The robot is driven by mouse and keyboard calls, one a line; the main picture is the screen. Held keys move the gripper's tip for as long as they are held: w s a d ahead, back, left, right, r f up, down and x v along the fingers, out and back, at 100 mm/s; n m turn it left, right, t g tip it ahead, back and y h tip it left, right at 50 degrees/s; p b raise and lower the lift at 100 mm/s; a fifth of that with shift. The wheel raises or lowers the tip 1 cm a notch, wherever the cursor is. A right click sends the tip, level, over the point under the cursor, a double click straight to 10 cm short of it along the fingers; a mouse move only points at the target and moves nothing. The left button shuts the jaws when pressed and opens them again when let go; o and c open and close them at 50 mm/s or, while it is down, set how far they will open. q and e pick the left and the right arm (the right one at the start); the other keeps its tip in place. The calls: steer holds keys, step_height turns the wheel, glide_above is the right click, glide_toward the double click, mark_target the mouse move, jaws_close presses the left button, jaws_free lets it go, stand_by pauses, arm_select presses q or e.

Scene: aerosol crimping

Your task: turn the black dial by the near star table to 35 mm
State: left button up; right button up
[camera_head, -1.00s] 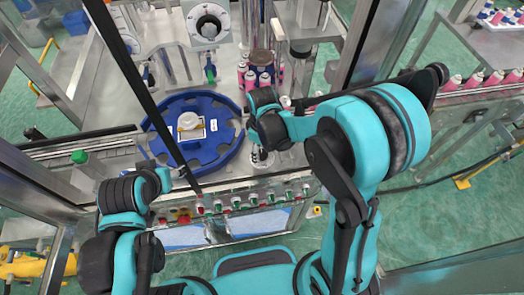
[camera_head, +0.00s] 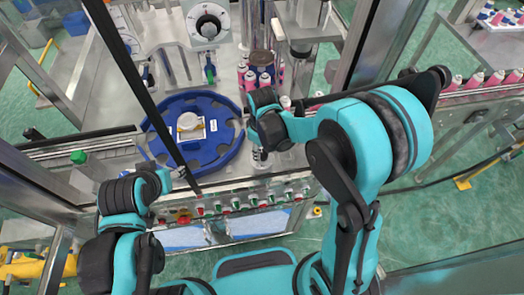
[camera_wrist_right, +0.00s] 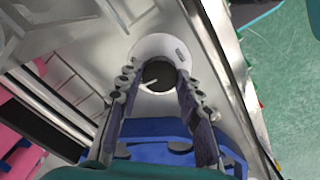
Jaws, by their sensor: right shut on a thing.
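The black dial (camera_wrist_right: 160,74) sits on a round white plate (camera_wrist_right: 150,46) in the right wrist view. A pale pointer line on the dial points to the lower left in that view. My right gripper (camera_wrist_right: 157,80) has its two fingers on either side of the dial, shut on it. In the head view the right gripper (camera_head: 259,154) reaches down just right of the blue star table (camera_head: 228,153) and hides most of the dial. The scale figures are too small to read. My left gripper (camera_head: 180,172) is by the table's front left; its finger opening is unclear.
A larger white dial plate (camera_head: 207,22) with a black knob stands at the back. Pink cans (camera_head: 250,80) stand behind the right gripper. A row of buttons and switches (camera_head: 236,204) runs along the front edge. A dark frame post crosses the view at left.

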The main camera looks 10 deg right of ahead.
mark_target(262, 154)
steer(key=m+b, duration=0.1)
steer(key=m, duration=0.3)
steer(key=m+b, duration=0.1)
steer(key=m, duration=0.3)
steer(key=shift+m, duration=0.4)
stand_by(0.4)
steer(key=o, duration=1.2)
steer(key=shift+c, duration=0.2)
step_height(262, 154, up, 12)
